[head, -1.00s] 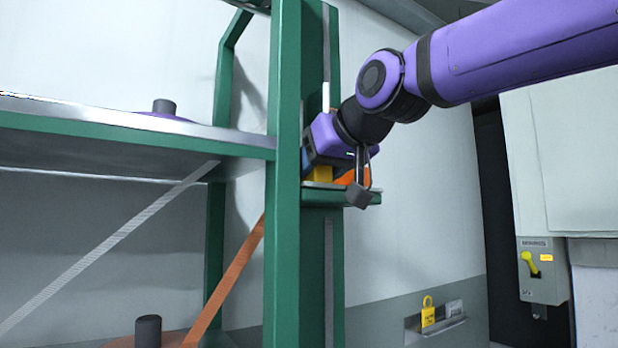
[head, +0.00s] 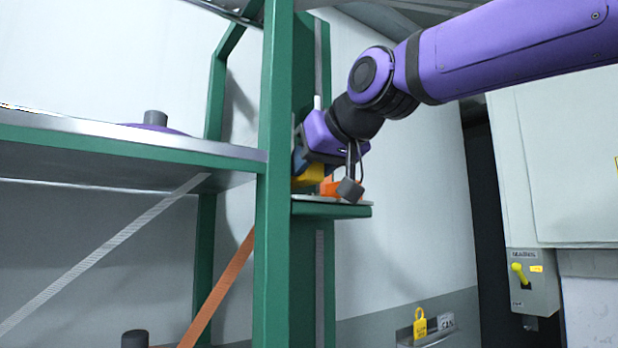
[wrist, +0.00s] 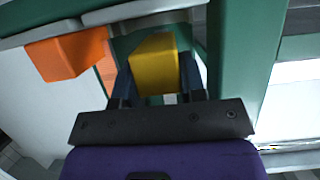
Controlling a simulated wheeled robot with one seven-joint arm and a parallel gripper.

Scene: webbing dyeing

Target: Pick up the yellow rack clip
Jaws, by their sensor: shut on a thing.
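The yellow rack clip (wrist: 155,66) is a yellow block between the two dark fingers of my gripper (wrist: 157,90) in the wrist view. The fingers are shut on it. In the head view the yellow clip (head: 308,175) shows beneath my purple gripper (head: 303,168), just above the small green shelf (head: 332,211) on the rack post. The green post hides part of the clip and fingers, so I cannot tell whether the clip touches the shelf.
An orange block (wrist: 68,56) sits beside the clip on the same shelf. The green rack post (head: 273,190) stands close to the left of my gripper. A long rack shelf (head: 120,145) extends left. A yellow padlock tag (head: 420,324) hangs at the lower right wall.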

